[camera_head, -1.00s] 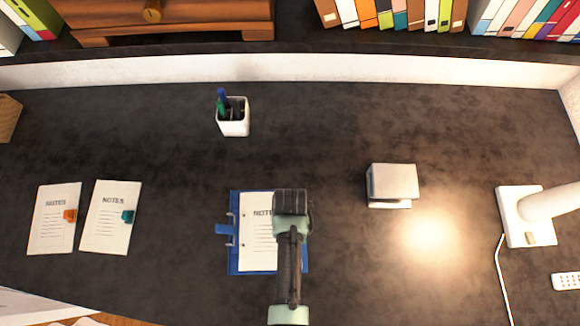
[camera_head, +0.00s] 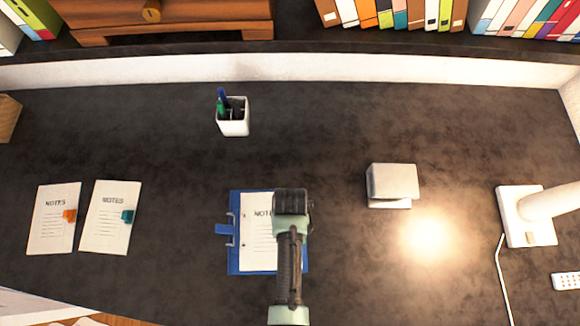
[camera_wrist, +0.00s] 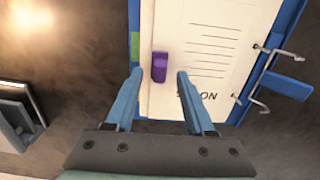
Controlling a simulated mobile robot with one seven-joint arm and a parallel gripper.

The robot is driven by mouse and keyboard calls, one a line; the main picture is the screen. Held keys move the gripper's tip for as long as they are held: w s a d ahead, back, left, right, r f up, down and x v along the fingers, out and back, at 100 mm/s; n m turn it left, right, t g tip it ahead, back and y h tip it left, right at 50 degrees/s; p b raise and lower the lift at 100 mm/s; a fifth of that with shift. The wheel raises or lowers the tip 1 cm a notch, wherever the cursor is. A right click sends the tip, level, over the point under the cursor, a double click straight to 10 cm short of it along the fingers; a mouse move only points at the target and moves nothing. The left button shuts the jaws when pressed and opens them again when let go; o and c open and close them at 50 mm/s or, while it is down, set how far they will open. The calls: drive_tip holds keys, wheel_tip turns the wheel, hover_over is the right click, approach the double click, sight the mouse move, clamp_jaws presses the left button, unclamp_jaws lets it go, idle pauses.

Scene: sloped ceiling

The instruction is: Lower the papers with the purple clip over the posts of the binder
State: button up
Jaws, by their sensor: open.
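The blue binder (camera_head: 234,262) lies open on the dark desk, with a sheet of notes (camera_head: 257,245) on it. In the wrist view the papers (camera_wrist: 210,45) lie over the binder (camera_wrist: 291,15), and the purple clip (camera_wrist: 159,67) sits on their edge away from the posts. The metal posts (camera_wrist: 262,78) stand at the opposite edge, by the paper's holes; whether they pass through is hard to tell. My gripper (camera_wrist: 159,75) is open above the papers, its fingers on either side of the clip, apart from it. In the head view my gripper (camera_head: 293,202) hides the clip.
Two note stacks lie at left, one with an orange clip (camera_head: 70,216), one with a teal clip (camera_head: 127,216). A white pen cup (camera_head: 233,123) stands behind the binder. A grey block-like object (camera_head: 392,184) and a lamp (camera_head: 520,225) stand at right. Clear desk lies between.

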wheel_tip(320, 180, up, 13)
idle(0.4)
drive_tip(key=shift+s+f, duration=0.1)
drive_tip(key=shift+f, duration=0.1)
idle(0.4)
